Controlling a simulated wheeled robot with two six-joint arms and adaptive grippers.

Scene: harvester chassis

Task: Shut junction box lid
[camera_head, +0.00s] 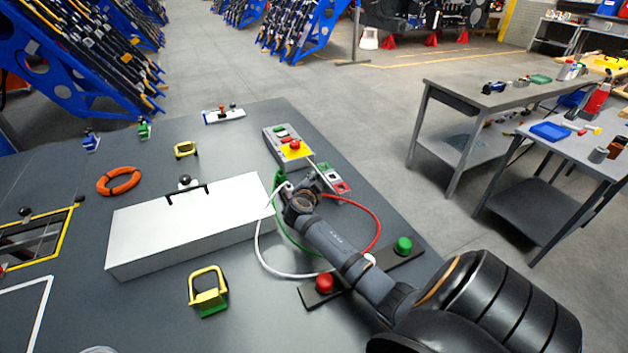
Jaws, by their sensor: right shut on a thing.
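My right gripper (303,188) reaches in from the lower right and is shut at the right side of the bench. What it holds is hidden by its own fingers and wrist. A small panel with green, white and red patches (333,178) lies right beside its fingertips. It may belong to the junction box, but I cannot tell box from lid here. White (258,245), green and red (378,222) wires loop out around my right wrist. My left gripper is not in view.
A long white box (205,222) with a black handle lies left of the gripper. A grey control box (289,147) with a red button on yellow stands behind. A dark bar with red (325,283) and green (403,245) buttons lies near my forearm. An orange ring (118,181) lies left.

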